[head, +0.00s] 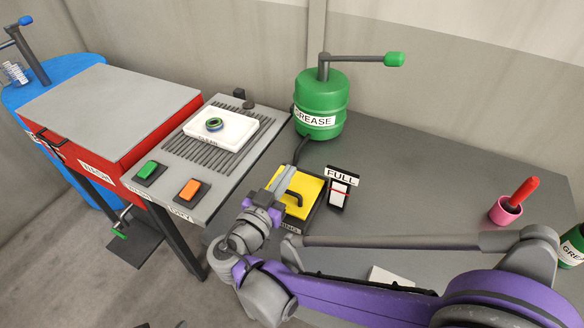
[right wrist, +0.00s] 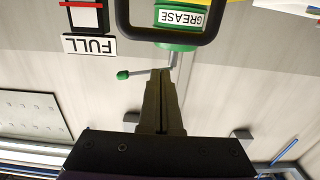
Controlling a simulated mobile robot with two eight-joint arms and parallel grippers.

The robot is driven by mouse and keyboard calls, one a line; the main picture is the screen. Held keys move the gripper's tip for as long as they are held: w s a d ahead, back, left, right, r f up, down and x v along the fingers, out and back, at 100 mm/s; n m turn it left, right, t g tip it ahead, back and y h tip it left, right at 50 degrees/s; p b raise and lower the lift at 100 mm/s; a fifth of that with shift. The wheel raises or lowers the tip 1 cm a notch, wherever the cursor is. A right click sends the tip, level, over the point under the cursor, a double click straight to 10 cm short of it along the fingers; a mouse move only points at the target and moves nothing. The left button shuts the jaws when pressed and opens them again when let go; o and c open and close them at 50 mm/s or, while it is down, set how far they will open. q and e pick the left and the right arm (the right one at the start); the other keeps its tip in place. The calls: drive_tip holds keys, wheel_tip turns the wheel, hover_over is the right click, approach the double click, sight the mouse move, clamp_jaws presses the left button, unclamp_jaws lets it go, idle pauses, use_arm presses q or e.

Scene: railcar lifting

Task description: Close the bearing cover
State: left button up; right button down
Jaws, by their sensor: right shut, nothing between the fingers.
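A yellow cover (head: 312,186) with a black loop handle (head: 293,198) sits on a dark box on the table. I cannot tell whether it lies fully flat. My right gripper (head: 287,176) is at the cover's left side, with its fingers over or beside that edge, and it hides part of the cover and box. In the right wrist view the right gripper (right wrist: 161,72) is shut and empty, its fingertips pointing toward the black handle (right wrist: 165,42), with a visible gap between them. My left gripper is not in view.
A FULL gauge (head: 340,188) stands right of the cover. A green grease drum (head: 322,98) with a lever stands behind. A white tray (head: 238,138) holding a bearing ring (head: 214,124) is on the ribbed bench at left. A pink cup (head: 504,211) stands at right.

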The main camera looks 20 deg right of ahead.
drive_tip(key=f+b, duration=0.1)
drive_tip(key=s+a+f, duration=0.1)
drive_tip(key=f, duration=0.1)
drive_tip(key=shift+s+a+b, duration=0.15)
drive_tip(key=shift+a+b, duration=0.15)
drive_tip(key=shift+b, duration=0.1)
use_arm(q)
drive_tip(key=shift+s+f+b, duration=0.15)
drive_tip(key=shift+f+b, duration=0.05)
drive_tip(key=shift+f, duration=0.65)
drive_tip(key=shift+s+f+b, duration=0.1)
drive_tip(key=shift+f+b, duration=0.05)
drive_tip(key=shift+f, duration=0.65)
use_arm(e)
drive_tip(key=shift+s+a+f, duration=0.2)
drive_tip(key=shift+s+f, duration=0.05)
drive_tip(key=shift+f, duration=0.45)
drive_tip(key=shift+f, duration=0.1)
